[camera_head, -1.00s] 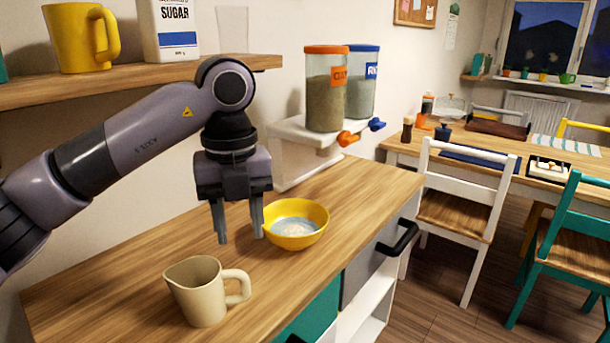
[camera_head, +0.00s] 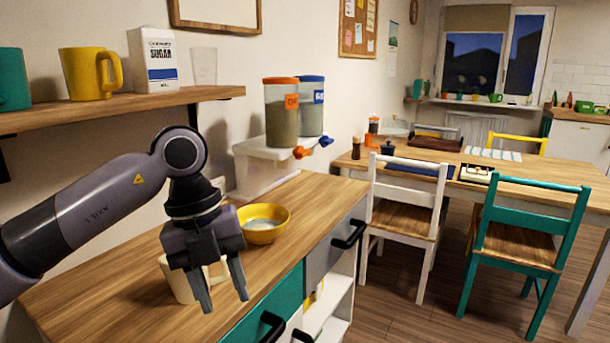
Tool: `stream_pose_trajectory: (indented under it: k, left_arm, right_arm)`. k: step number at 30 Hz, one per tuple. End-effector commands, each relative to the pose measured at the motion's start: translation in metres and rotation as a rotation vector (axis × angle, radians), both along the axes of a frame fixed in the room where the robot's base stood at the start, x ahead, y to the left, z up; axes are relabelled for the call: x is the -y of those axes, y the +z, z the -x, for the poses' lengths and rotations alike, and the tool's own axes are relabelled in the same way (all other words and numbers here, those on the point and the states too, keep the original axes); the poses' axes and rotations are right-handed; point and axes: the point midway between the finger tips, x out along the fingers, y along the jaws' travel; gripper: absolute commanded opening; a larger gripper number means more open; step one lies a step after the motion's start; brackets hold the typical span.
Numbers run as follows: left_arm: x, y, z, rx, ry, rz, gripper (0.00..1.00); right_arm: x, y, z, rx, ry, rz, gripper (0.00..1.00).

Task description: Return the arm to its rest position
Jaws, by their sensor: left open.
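My left gripper (camera_head: 224,290) is open and empty, its fingers pointing down near the front edge of the wooden counter (camera_head: 110,292). My left arm (camera_head: 95,205) comes in from the left, bent at the joint above the gripper. The gripper is in front of a cream pitcher (camera_head: 178,284) and hides part of it, including most of its handle. I cannot tell how far apart they are in depth. A yellow bowl (camera_head: 262,232) with pale contents stands on the counter behind the gripper. My right gripper is not in view.
A wall shelf (camera_head: 120,108) holds a yellow mug (camera_head: 88,75), a teal mug (camera_head: 13,80), a sugar box (camera_head: 153,62) and a glass (camera_head: 204,68). A two-jar dispenser (camera_head: 283,115) stands at the counter's back. Drawer handles (camera_head: 349,234) stick out in front. Chairs (camera_head: 405,215) and a table stand right.

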Motion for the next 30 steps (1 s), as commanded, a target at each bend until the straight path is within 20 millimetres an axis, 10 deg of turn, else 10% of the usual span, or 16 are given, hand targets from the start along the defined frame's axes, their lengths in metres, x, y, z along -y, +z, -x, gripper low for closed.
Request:
stream_pose_trajectory:
  k: [7, 15, 23, 30]
  left_arm:
    - [0.082, -0.028, 0.047, -0.167, -0.190, 0.488, 0.42]
    - [0.143, -0.005, 0.083, -0.289, -0.158, 1.138, 0.42]
    - [0.141, 0.021, 0.067, -0.300, 0.185, 1.664, 0.42]
    - [0.094, -0.005, 0.028, -0.234, 0.734, 1.927, 0.42]
  right_arm:
    - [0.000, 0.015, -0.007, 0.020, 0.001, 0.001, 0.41]
    - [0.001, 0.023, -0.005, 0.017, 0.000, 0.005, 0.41]
    - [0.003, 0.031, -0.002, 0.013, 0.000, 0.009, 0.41]
    - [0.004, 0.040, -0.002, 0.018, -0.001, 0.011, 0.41]
